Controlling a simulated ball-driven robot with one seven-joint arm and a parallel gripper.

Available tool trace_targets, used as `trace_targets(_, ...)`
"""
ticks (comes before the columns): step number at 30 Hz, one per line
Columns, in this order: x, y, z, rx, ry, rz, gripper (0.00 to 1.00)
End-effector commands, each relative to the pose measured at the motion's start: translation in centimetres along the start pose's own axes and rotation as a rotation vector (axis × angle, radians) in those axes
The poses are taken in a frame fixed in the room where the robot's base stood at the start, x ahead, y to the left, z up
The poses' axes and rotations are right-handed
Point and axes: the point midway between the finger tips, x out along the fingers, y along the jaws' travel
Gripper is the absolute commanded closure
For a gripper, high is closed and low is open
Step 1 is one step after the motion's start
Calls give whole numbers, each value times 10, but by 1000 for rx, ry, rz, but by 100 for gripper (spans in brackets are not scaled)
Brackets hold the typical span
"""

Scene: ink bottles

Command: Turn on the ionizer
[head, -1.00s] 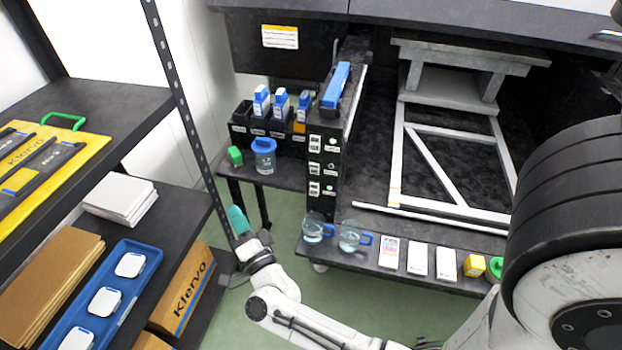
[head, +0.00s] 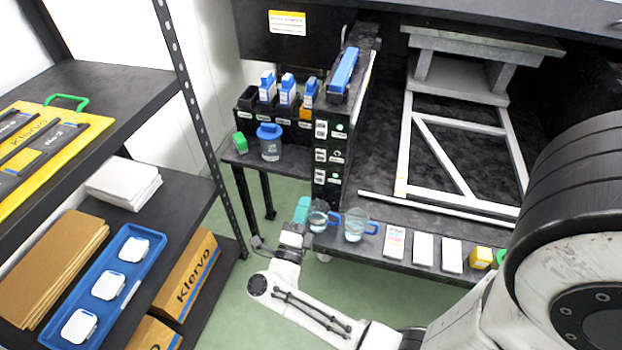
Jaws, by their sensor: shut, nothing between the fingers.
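A long blue bar (head: 344,72) lies on top of a black upright panel (head: 331,150). The panel's front end carries several white labels and small green marks. No label reads clearly as the ionizer, so I cannot tell which thing it is or whether it is on. My gripper (head: 302,209) has teal fingers and is shut and empty. It is below and left of the panel's front end, just left of a glass mug with blue liquid (head: 318,217). Whether it touches the mug I cannot tell.
A second mug (head: 355,226), white boxes (head: 423,248) and a yellow box (head: 481,257) line the bench's front edge. A blue-lidded jar (head: 269,143) and black bins with ink bottles (head: 288,90) stand left of the panel. A shelf (head: 180,210) stands at left; green floor lies between.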

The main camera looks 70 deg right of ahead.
Motion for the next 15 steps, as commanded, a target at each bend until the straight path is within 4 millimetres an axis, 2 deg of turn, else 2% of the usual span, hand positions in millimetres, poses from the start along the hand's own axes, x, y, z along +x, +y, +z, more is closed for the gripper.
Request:
trace_targets(5, 26, -2, 0, 0, 4, -1, 100)
trace_targets(15, 93, -2, -1, 0, 4, -2, 100)
